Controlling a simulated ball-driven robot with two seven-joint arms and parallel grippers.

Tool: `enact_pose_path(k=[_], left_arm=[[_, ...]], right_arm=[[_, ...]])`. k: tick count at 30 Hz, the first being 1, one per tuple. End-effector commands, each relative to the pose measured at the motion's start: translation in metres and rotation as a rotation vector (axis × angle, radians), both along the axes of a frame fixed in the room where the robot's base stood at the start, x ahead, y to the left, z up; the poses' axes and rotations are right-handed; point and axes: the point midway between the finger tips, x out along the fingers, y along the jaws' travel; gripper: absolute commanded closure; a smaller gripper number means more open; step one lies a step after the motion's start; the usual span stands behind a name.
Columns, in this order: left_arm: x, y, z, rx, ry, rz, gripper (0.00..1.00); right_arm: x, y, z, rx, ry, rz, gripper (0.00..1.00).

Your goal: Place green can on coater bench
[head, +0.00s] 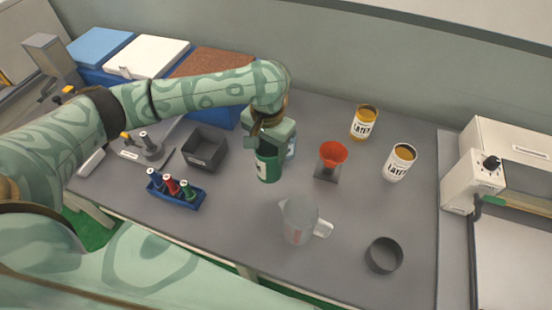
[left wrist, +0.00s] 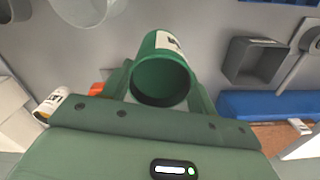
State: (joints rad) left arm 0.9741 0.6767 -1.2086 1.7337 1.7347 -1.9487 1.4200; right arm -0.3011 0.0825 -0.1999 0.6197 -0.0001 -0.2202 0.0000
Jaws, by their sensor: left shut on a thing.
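The green can (head: 268,166) with a pale label is upright over the middle of the grey bench (head: 232,212). My left gripper (head: 268,146) comes down on it from above and is shut on it. In the left wrist view the green can (left wrist: 163,72) sits between the two fingers of the left gripper (left wrist: 160,95), with its round dark end towards the camera. I cannot tell whether the can's base touches the bench. A clear object just behind the can is partly hidden. My right gripper is not in view.
A red funnel (head: 332,153) on a stand and two labelled cans (head: 364,122) (head: 399,162) stand right of the green can. A clear jug (head: 299,220) and a dark ring (head: 384,255) are nearer. A black bin (head: 205,149) and blue bottle rack (head: 176,190) lie left.

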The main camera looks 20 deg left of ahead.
Motion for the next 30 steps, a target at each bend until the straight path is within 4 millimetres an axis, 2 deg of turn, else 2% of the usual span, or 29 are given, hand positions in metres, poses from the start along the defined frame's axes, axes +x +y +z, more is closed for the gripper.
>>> enact_pose_path(k=[1,6,12,16,25,30], left_arm=[[0.008,0.005,-0.008,-0.001,0.000,0.003,0.93],[0.034,0.021,-0.022,-0.001,0.001,0.004,0.93],[0.053,0.034,-0.051,-0.002,0.001,0.003,0.93],[0.062,0.039,-0.063,-0.003,0.002,0.001,0.93],[0.071,0.046,-0.074,-0.001,-0.001,0.001,0.93],[0.074,0.047,-0.095,-0.002,0.000,0.001,0.93]], right_arm=[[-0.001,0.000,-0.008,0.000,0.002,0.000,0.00],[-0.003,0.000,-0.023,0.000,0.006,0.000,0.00],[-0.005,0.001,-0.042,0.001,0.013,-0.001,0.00],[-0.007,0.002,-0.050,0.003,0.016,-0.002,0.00],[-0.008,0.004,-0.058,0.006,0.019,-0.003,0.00],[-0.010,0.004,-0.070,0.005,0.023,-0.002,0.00]])
